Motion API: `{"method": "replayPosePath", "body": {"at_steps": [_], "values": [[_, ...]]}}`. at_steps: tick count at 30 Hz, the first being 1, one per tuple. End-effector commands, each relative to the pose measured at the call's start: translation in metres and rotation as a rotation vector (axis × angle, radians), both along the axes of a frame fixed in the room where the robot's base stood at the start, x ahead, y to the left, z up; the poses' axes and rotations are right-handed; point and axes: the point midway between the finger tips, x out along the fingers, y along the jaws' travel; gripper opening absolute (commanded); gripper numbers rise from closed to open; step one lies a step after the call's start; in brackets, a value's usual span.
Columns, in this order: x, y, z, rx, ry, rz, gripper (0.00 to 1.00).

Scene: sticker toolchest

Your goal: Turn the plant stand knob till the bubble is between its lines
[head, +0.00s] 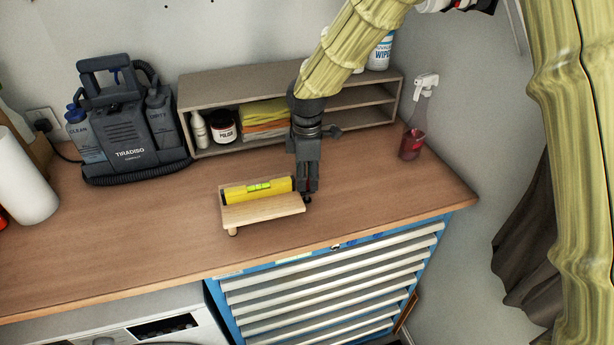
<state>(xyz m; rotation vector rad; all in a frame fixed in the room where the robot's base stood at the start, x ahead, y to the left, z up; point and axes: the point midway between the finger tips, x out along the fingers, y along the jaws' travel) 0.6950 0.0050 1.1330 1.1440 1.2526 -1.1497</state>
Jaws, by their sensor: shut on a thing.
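The plant stand (262,211) is a small light wooden platform on short legs, standing on the wooden worktop. A yellow spirit level (238,194) lies along its back part. The level's green vial (259,187) faces up; the bubble and its lines are too small to read. My gripper (307,196) points down at the right end of the stand, shut. A small dark knob (307,200) shows at its fingertips by the stand's right edge, mostly hidden by the fingers.
A wooden shelf (225,81) with bottles, a jar and folded cloths stands behind my gripper. A dark cleaning machine (130,140) is at the left. The worktop (120,240) is clear in front and left of the stand.

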Motion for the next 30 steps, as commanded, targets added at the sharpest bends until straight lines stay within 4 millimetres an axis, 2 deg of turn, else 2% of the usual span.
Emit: {"method": "replayPosePath", "body": {"at_steps": [9,10,13,14,25,30], "values": [[-0.001,-0.001,-0.002,-0.001,0.002,-0.001,0.05],[-0.001,-0.001,-0.002,-0.001,0.002,-0.001,0.32],[-0.001,-0.001,-0.002,-0.001,0.002,0.0,0.5],[-0.001,-0.001,-0.001,-0.001,0.002,0.0,0.53],[0.0,0.0,0.003,0.0,0.0,0.0,0.53],[0.001,0.0,0.021,0.0,-0.002,-0.001,0.53]]}}
